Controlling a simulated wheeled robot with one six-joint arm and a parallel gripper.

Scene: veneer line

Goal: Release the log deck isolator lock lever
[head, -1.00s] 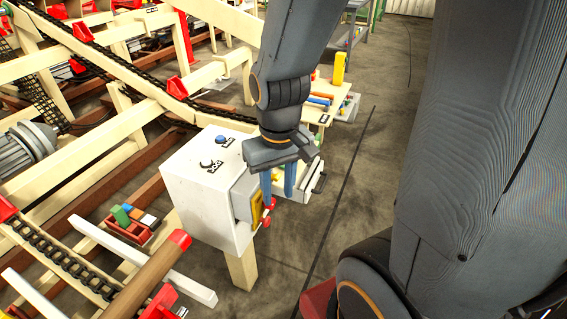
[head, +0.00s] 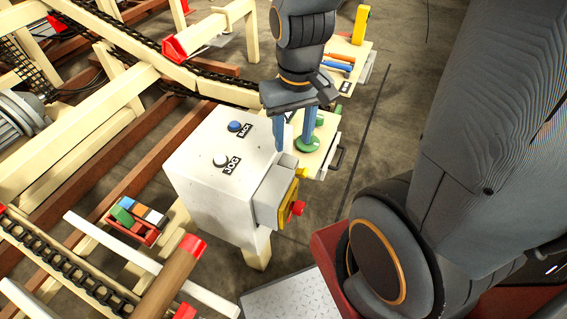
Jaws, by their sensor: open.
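A grey isolator box (head: 268,195) is fixed to the side of a white control cabinet (head: 215,165). Its outer face has a yellow plate (head: 287,206) with a red handle (head: 298,208) sticking out. A small yellow piece (head: 301,173) shows at the top edge of the box; I cannot tell whether it is the lock lever. My gripper (head: 294,147) points down with its two blue fingers apart and nothing between them. In the picture it is above the isolator box, beside the cabinet's top right edge, apparently apart from the box.
The cabinet top carries a blue button (head: 235,127) and a JOG button (head: 221,160). A low table with a green round object (head: 314,145) stands just behind my gripper. A red tray of coloured blocks (head: 134,219) lies left. Floor to the right is partly clear.

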